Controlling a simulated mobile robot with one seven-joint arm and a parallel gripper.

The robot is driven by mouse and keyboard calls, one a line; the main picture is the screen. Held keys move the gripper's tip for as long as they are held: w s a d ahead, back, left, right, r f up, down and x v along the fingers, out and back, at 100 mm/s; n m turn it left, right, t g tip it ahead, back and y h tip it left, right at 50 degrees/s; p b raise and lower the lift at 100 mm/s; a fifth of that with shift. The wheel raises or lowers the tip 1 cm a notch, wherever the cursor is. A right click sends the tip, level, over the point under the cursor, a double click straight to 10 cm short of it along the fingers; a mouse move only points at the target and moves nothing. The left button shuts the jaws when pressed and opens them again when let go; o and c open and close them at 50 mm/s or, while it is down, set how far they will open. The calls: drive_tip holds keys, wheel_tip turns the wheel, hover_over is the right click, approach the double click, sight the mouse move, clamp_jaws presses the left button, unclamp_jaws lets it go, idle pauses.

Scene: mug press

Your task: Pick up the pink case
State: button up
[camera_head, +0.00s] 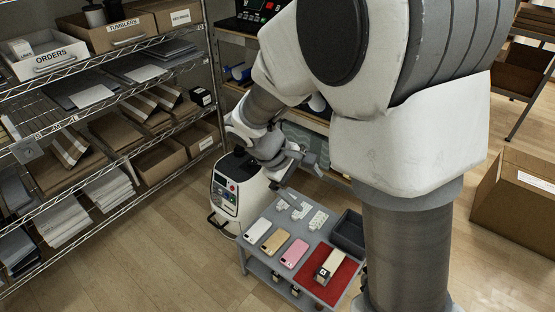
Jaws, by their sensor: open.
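The pink case (294,253) lies flat on the grey cart (258,228), the rightmost in a row of three phone cases. A gold case (275,240) and a white case (257,228) lie to its left. My gripper (303,168) is open and hangs above the back of the cart, behind and apart from the pink case. Its fingertips are small, and I see nothing between them. The pink case is unobstructed.
A red mat (343,273) with a beige block-like device lies right of the pink case. A dark tray (348,232) and small white pieces (301,210) are behind. A white machine (232,192) stands left, shelves (150,110) beyond.

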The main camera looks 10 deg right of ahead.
drive_tip(key=w+a+f+n+t+h+b, duration=0.1)
drive_tip(key=w+a+f+n+b, duration=0.1)
drive_tip(key=f, duration=0.4)
drive_tip(key=w+a+f+n+h+b, duration=0.1)
drive_tip(key=w+f+n+h, duration=0.1)
drive_tip(key=f, duration=0.5)
drive_tip(key=n+t+b, duration=0.8)
drive_tip(key=n, duration=0.7)
approach(295, 252)
drive_tip(key=w+d+f+b, duration=0.1)
drive_tip(key=b, duration=0.2)
drive_tip(key=shift+w+d+m+g, duration=0.15)
drive_tip(key=shift+d+m+g, duration=0.05)
drive_tip(key=shift+m+g, duration=0.1)
drive_tip(key=shift+b+x, duration=1.45)
drive_tip(key=shift+x, duration=1.3)
drive_tip(key=shift+a+r, duration=0.1)
drive_tip(key=c, duration=1.2)
drive_tip(key=shift+o, duration=0.2)
drive_tip(key=shift+r, duration=0.1)
